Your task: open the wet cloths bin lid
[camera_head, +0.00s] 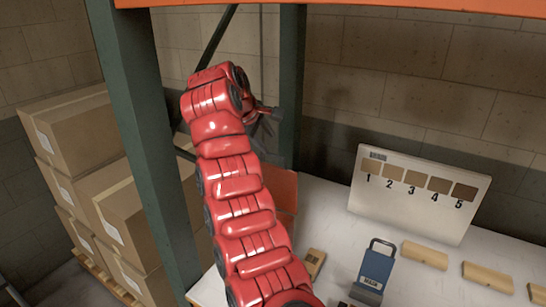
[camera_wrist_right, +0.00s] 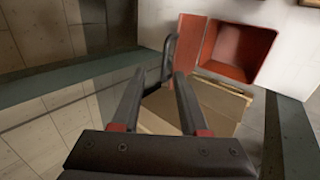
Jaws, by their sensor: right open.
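The red wet cloths bin (camera_wrist_right: 239,75) shows in the right wrist view with its hollow inside exposed. A flat red panel (camera_wrist_right: 188,42), which looks like its lid, stands swung away on the left of the opening. A dark curved bar (camera_wrist_right: 168,55), seemingly the lid's handle, is at the panel's left edge. My right gripper (camera_wrist_right: 157,75) is open, its fingertips near this bar; whether they touch it I cannot tell. In the head view my right gripper (camera_head: 265,114) is beyond the red panel (camera_head: 284,190), and my red arm hides most of the bin. My left gripper is not in view.
A green rack post (camera_head: 150,140) stands left of my arm, another post (camera_head: 291,80) behind it. Stacked cartons (camera_head: 75,140) are at the left.

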